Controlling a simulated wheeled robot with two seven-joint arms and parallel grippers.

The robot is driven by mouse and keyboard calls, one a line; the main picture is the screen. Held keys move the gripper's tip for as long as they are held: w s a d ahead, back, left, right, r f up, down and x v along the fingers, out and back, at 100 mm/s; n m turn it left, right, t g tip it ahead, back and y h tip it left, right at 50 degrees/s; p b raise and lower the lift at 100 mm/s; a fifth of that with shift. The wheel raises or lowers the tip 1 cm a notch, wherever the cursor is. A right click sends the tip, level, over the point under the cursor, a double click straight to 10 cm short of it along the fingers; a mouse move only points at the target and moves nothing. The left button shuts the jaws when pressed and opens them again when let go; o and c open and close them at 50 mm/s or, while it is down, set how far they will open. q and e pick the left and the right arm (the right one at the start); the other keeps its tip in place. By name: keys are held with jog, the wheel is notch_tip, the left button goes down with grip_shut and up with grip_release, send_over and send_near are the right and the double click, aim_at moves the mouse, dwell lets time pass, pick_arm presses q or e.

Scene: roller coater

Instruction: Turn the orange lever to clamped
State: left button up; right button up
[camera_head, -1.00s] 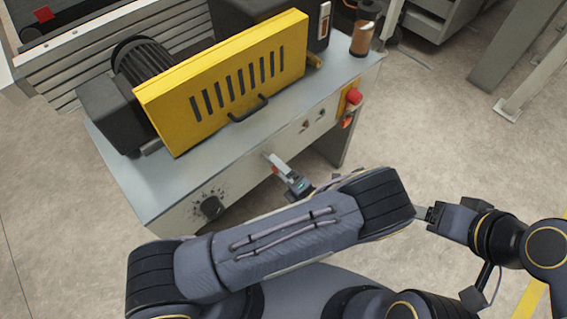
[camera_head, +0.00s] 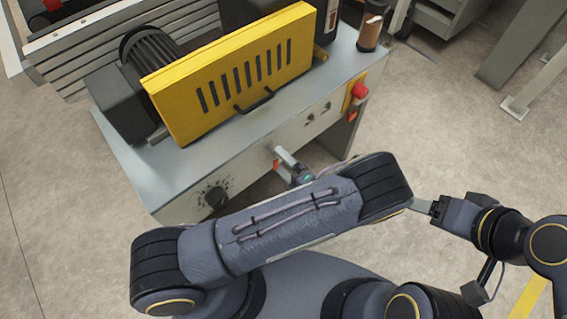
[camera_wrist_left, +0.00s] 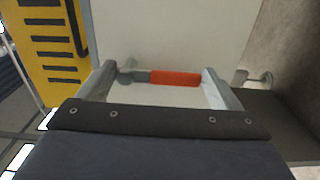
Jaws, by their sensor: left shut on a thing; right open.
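The orange lever (camera_wrist_left: 175,78) has an orange grip on a grey stem and lies roughly level across the left wrist view, against the pale front panel of the machine. In the head view only a small orange part of the lever (camera_head: 276,165) shows beside my left gripper (camera_head: 284,157). In the left wrist view the two fingers of my left gripper (camera_wrist_left: 162,84) stand at either end of the lever, shut on it. My right gripper (camera_head: 425,206) is open and empty over the floor at the right, away from the machine.
The machine carries a yellow slotted guard (camera_head: 235,75) with a black handle. A brown cylinder (camera_head: 370,34) stands at the back right corner.

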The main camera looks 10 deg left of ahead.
pick_arm(q)
jog(key=o, duration=1.2)
jog(key=v, duration=0.7)
jog(key=shift+s+d, duration=0.25)
jog(key=shift+d, duration=0.1)
